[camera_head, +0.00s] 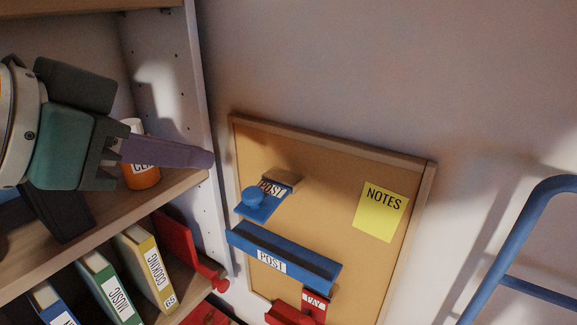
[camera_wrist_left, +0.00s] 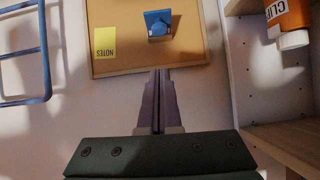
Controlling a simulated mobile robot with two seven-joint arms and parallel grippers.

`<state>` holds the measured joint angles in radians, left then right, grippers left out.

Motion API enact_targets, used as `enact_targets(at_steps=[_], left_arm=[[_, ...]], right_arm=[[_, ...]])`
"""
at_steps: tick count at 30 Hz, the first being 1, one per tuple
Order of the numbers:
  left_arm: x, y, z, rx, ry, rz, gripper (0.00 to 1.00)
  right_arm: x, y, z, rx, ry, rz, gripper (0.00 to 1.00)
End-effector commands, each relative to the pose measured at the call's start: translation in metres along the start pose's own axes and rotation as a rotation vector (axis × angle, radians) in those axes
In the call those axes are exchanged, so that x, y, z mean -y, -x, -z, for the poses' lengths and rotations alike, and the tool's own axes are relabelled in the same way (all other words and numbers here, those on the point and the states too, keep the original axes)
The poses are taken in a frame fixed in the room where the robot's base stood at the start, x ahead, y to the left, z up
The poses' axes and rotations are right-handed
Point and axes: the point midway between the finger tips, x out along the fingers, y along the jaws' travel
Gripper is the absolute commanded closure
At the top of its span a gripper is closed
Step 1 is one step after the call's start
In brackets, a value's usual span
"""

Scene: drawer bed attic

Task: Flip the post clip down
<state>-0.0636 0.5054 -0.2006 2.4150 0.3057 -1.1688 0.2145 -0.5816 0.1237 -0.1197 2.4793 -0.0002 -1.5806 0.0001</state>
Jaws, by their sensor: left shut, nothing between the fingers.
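The blue post clip (camera_head: 262,207) has a round blue knob and a white POST label. It is on the upper left of the cork board (camera_head: 330,185), and its lower plate seems to stand out from the board. It also shows in the left wrist view (camera_wrist_left: 150,17). A long blue bar (camera_head: 315,267) labelled POST is below it. My left gripper (camera_head: 210,159) is shut and empty, with its purple fingers in front of the shelf edge, left of the clip and apart from it. The fingertips also show in the left wrist view (camera_wrist_left: 160,72), near the board's frame. My right gripper is not in view.
A wooden shelf unit (camera_head: 195,90) stands left of the board, holding an orange and white container (camera_head: 143,177) and several books (camera_head: 147,270). A red PAY clip (camera_head: 314,302) is below the blue bar. A yellow note (camera_head: 381,212) is right; a blue rail (camera_head: 510,235) stands farther right.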

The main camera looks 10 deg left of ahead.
Motion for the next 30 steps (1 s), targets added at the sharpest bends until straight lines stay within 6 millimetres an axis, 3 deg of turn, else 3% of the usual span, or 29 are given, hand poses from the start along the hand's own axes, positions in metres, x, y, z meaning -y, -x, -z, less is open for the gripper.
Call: enact_targets(at_steps=[12,15,21,30], left_arm=[[0.000,-0.072,0.002,0.004,0.002,0.000,1.00],[0.000,-0.082,-0.012,0.009,0.002,0.000,1.00],[0.000,-0.096,-0.025,0.003,0.001,0.000,1.00],[0.000,-0.100,-0.029,0.002,0.000,0.000,1.00]], right_arm=[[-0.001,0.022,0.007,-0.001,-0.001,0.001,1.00],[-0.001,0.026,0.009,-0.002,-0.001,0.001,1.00],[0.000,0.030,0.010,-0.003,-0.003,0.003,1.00],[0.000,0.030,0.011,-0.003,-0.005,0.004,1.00]])
